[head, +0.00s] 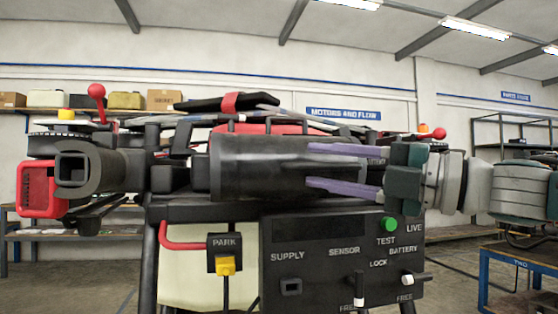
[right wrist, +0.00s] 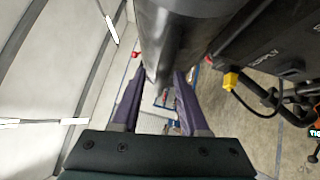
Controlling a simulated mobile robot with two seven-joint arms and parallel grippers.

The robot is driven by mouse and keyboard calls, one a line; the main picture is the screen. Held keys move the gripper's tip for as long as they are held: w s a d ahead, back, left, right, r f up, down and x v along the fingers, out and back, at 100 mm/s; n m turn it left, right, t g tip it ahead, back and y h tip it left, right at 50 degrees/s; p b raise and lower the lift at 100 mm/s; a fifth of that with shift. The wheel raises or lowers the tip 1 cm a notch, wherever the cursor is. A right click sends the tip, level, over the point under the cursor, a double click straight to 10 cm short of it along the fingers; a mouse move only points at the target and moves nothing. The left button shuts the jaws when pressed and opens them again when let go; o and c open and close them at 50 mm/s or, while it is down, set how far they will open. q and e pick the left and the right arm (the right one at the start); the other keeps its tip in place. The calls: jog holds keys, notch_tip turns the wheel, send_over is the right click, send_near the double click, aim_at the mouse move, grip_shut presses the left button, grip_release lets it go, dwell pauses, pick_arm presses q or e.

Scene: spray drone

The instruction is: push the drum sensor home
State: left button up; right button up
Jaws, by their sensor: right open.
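A large black drum (head: 255,170) lies on its side across the middle of the spray drone, above a black control panel (head: 340,255). In the right wrist view its dark curved side (right wrist: 180,35) fills the top middle. My right gripper (head: 308,168) comes in from the right, its purple fingers pointing left and open. The fingers overlap the drum's right part in the head view; I cannot tell whether they touch it. In the right wrist view, the gripper (right wrist: 163,80) shows a gap between its fingers. I cannot make out a separate drum sensor. My left gripper is not in view.
The panel has SENSOR lettering, a green button (head: 389,224) and white-tipped levers (head: 359,290). A yellow plug (head: 226,265) hangs under PARK. A grey square-mouthed tube (head: 85,170) and a red frame (head: 40,188) stick out left. A blue bench (head: 520,275) stands right.

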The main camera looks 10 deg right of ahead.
grip_shut()
dwell(0.3)
dwell(1.1)
